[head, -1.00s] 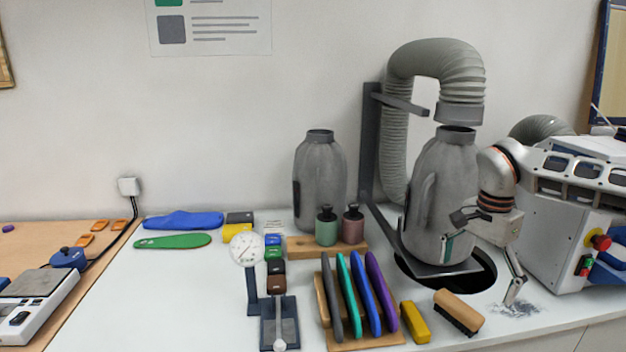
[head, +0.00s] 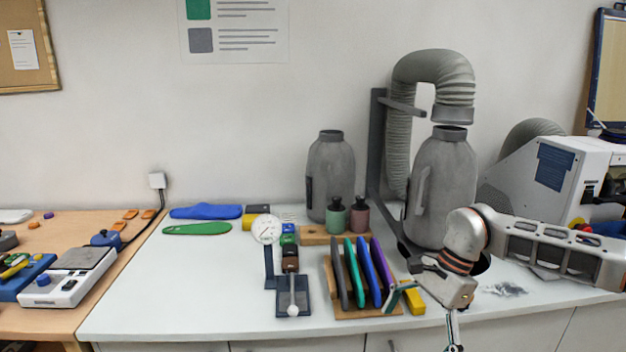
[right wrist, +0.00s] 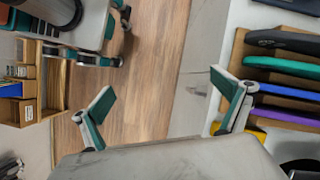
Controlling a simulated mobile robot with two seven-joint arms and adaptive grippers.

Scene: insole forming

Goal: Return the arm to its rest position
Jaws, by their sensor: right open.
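My right arm comes in from the right in the head view. Its gripper (head: 427,316) hangs low over the front edge of the white bench (head: 190,300), with its fingers spread and nothing between them. The right wrist view shows the same open, empty gripper (right wrist: 163,95) above the wooden floor (right wrist: 150,60), with the bench edge beside it. The big grey bottle (head: 440,190) stands under the hose behind the arm, apart from the gripper. My left gripper is not in view.
The rack of coloured insoles (head: 368,312) and the yellow block (head: 416,299) are close to the left finger. A white machine (head: 575,165) stands at the right. Grey dust (head: 505,289) lies on the bench. The bench's left front is clear.

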